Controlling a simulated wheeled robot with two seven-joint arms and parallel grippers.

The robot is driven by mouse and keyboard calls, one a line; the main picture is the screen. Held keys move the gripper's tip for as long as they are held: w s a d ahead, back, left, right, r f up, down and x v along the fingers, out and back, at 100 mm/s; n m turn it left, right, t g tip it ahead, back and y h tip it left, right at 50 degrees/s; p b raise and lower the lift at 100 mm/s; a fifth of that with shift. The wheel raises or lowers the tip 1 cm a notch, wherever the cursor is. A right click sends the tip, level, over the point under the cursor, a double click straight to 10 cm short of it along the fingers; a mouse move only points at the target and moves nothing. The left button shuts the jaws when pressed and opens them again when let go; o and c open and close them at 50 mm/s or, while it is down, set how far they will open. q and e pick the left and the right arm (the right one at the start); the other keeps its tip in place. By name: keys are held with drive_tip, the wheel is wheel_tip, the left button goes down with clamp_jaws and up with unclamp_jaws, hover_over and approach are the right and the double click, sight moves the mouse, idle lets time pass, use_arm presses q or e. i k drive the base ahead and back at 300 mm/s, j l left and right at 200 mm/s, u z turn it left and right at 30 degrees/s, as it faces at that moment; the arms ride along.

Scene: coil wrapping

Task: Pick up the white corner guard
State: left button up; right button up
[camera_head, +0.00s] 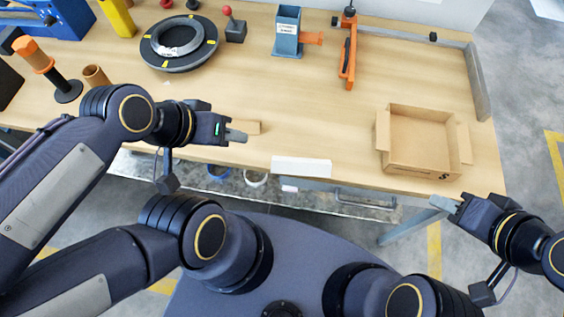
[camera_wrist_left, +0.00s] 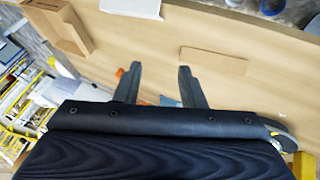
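The white corner guard (camera_head: 301,167) lies at the front edge of the wooden table, near the middle. It also shows at the top edge of the left wrist view (camera_wrist_left: 131,8), partly cut off. My left gripper (camera_head: 237,134) is over the table, to the left of the guard and apart from it. In the left wrist view my left gripper (camera_wrist_left: 160,70) has its two fingers apart with nothing between them. My right gripper (camera_head: 442,204) is at the lower right, beyond the table's front edge; its finger gap is not clear.
A small flat brown piece (camera_head: 248,128) lies beside my left gripper. An open cardboard box (camera_head: 419,142) stands at the right. A wrapped coil (camera_head: 179,44), a blue-grey holder (camera_head: 287,33) and an orange tool (camera_head: 348,58) stand further back. The table's middle is clear.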

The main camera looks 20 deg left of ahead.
sight(280, 164)
drive_tip(key=l+u, duration=0.45)
drive_tip(key=k+l+u, duration=0.2)
drive_tip(key=l+u, duration=0.3)
drive_tip(key=k+l, duration=0.15)
drive_tip(key=l, duration=0.2)
drive_tip(key=k+l+u, duration=0.1)
drive_tip(key=l, duration=0.3)
drive_tip(key=k+l, duration=0.15)
drive_tip(key=l, duration=0.2)
